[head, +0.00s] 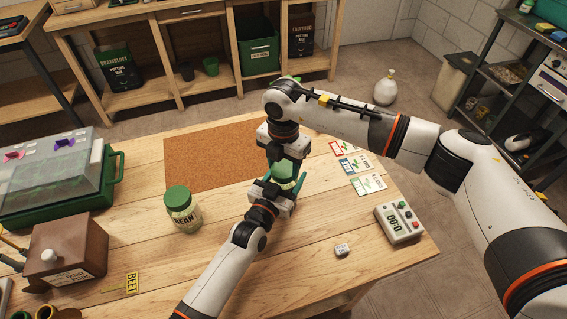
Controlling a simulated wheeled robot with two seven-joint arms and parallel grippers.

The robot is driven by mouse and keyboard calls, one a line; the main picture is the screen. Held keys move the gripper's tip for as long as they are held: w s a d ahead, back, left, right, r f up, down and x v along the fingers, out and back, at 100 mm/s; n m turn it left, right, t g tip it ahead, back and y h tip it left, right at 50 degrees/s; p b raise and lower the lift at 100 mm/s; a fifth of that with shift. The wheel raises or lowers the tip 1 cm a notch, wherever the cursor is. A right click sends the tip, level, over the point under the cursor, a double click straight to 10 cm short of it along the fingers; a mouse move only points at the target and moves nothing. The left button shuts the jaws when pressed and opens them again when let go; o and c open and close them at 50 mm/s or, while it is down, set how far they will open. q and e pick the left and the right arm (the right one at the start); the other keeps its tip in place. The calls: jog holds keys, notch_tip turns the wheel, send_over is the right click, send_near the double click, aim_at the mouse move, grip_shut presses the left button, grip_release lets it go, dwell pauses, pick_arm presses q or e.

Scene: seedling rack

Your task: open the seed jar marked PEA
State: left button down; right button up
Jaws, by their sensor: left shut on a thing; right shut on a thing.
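A jar with a green lid (285,171) is between my two grippers near the middle of the table; its label is hidden, so I cannot read PEA on it. My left gripper (284,186) reaches in from the front and is shut on the jar's body from the side. My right gripper (285,161) points down from above and is shut on the lid. Fingers and arms cover most of the jar, and I cannot tell whether the lid is seated or loose. A second green-lidded jar (183,211), marked BEAN, stands upright to the left, apart from both grippers.
A cork mat (205,150) lies behind the jars. Seed packets (362,166) and a timer (400,223) are to the right; a small white block (341,249) is in front. A wooden box (68,240), a yellow tag (131,283) and a green propagator (112,180) are left.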

jog(key=n, duration=0.4)
jog(key=shift+r+n, duration=0.1)
jog(key=shift+n, duration=0.2)
pick_arm(q)
jog(key=shift+f, duration=0.1)
pick_arm(e)
jog(key=n, duration=0.6)
jog(key=shift+n, duration=0.4)
jog(key=n, duration=1.7)
jog(key=shift+n, duration=0.3)
jog(key=n, duration=1)
jog(key=shift+n, duration=0.4)
